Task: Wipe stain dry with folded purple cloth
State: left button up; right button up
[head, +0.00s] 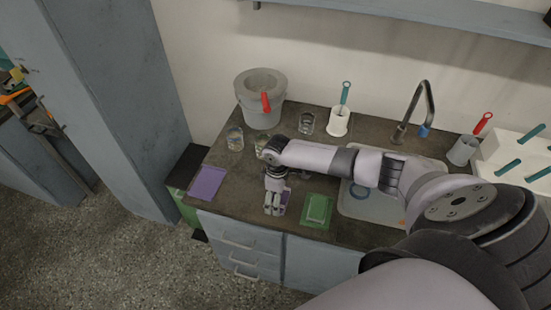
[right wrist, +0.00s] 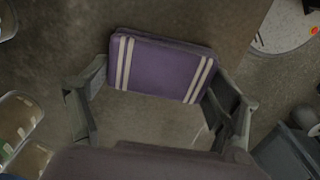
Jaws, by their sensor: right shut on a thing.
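My right gripper (head: 276,206) is over the front of the dark counter, pointing down. It is shut on the folded purple cloth (right wrist: 160,70), which has white stripes near both ends and sits between the two fingers in the right wrist view. In the head view only a small part of this cloth shows at the fingertips. Whether the cloth touches the counter (head: 232,205) I cannot tell. I cannot make out a clear stain; the gripper and cloth may hide it. My left gripper is not in view.
A flat purple sheet (head: 208,183) lies at the counter's left front. A green tray-like item (head: 318,210) is just right of the gripper. Glass jars (head: 235,139) and a grey bucket (head: 260,105) stand behind. The sink (head: 365,208) is to the right, under my arm.

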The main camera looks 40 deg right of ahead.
jog(key=r, duration=0.1)
jog(key=r+p, duration=0.2)
jog(key=shift+s+d, duration=0.35)
jog(key=shift+s, duration=0.05)
jog(key=r+p, duration=0.2)
jog(key=shift+w+a+p, duration=0.2)
jog(key=shift+a+p, duration=0.05)
jog(key=shift+p, duration=0.05)
notch_tip(320, 180, up, 2)
jog(key=shift+d+r+p, duration=0.1)
jog(key=shift+p, duration=0.9)
jog(key=shift+r+p, duration=0.4)
jog(key=shift+r, duration=0.1)
jog(key=shift+f, duration=0.1)
